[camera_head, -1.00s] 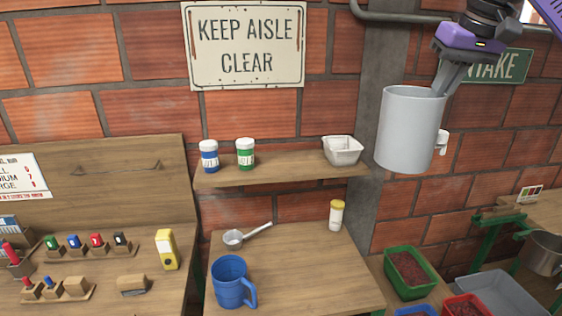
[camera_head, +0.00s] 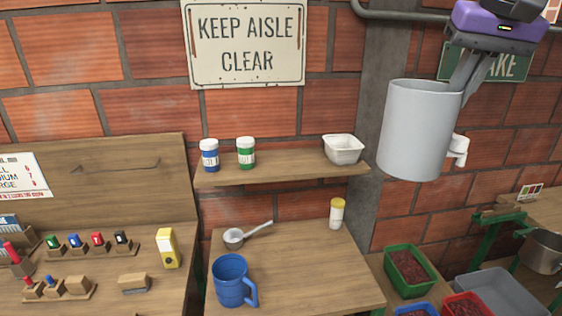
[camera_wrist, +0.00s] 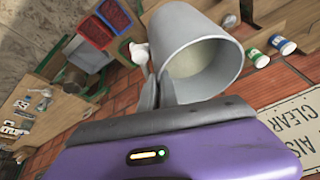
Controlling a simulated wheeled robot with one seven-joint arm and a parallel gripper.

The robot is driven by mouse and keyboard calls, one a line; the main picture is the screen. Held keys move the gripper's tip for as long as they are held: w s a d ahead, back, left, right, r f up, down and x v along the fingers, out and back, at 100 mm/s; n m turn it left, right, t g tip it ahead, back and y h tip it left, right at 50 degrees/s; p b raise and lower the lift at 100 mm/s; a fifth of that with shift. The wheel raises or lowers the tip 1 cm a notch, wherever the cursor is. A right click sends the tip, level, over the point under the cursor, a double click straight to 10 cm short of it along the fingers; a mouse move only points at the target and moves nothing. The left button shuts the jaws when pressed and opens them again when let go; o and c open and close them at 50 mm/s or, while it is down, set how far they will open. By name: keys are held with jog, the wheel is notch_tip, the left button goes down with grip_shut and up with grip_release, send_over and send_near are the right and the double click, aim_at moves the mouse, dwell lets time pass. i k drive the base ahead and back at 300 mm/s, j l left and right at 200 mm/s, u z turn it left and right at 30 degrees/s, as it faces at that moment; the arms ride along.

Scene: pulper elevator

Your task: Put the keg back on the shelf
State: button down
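The keg is a grey, open-topped cylinder (camera_head: 415,130) with a white tap low on its right side. It hangs upright in the air, right of the shelf, in front of the pillar and brick wall. My gripper (camera_head: 467,88) is shut on its rim at the right. In the wrist view the fingers (camera_wrist: 160,95) pinch the wall of the keg (camera_wrist: 190,45), and its pale inside shows. The wooden shelf (camera_head: 285,167) carries a blue-labelled jar (camera_head: 209,155), a green-labelled jar (camera_head: 246,153) and a white tub (camera_head: 343,149). Bare shelf lies between the green-labelled jar and tub.
Below the shelf, a table (camera_head: 300,270) holds a blue mug (camera_head: 232,281), a ladle (camera_head: 234,238) and a yellow-capped jar (camera_head: 337,213). A green bin (camera_head: 408,271) and other bins stand lower right. A "keep aisle clear" sign (camera_head: 246,42) hangs above the shelf.

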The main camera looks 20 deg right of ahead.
aim_at(300, 163)
jog(key=i, duration=1.5)
